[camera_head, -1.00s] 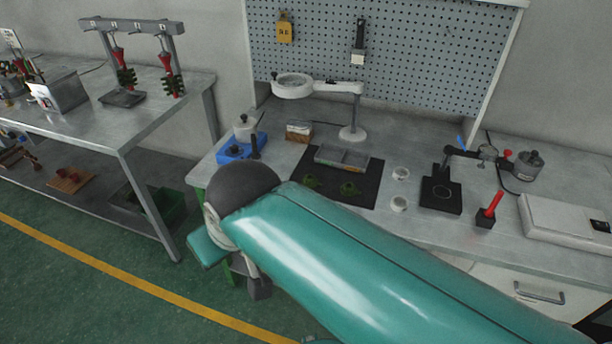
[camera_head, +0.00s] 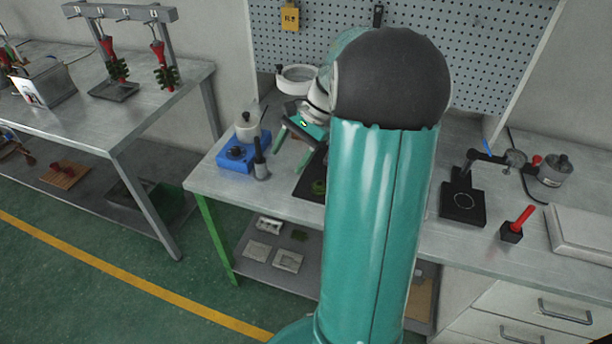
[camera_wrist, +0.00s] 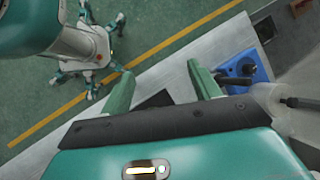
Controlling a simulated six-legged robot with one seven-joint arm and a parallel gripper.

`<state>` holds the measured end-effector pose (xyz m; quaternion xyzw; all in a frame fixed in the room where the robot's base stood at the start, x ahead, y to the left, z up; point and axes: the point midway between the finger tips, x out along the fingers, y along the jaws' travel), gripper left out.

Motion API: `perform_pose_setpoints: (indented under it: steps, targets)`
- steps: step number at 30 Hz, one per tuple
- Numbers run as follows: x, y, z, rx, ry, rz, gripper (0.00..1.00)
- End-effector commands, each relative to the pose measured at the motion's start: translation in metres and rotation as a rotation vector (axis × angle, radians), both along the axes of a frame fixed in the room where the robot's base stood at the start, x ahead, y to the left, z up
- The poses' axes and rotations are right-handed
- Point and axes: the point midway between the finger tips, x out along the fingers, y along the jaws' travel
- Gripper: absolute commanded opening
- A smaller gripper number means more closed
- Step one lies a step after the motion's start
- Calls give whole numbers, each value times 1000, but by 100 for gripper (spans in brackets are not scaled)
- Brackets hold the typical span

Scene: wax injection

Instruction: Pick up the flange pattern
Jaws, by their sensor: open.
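No green pattern shows there.
A blue heater base (camera_head: 236,155) with a pot and a dark-handled tool (camera_head: 260,160) stand left of the gripper. A ring magnifier (camera_head: 297,78) is behind. A black stand (camera_head: 463,203) and a red-handled tool (camera_head: 518,222) are to the right. The bench's front-left corner is clear.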

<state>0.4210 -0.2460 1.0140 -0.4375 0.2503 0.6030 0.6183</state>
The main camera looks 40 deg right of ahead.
Motion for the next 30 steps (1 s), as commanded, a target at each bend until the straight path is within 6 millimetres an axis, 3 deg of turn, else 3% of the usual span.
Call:
perform_pose_setpoints:
  steps: [1, 9, 15, 21, 30]
  targets:
    - [-3, -25, -15, 69, 21, -79, 62]
    - [-34, -135, -82, 427, 65, -449, 62]
    - [-67, -194, -121, 634, 52, -637, 62]
    - [-75, -207, -134, 703, 42, -692, 62]
    - [-42, -169, -155, 702, 46, -690, 62]
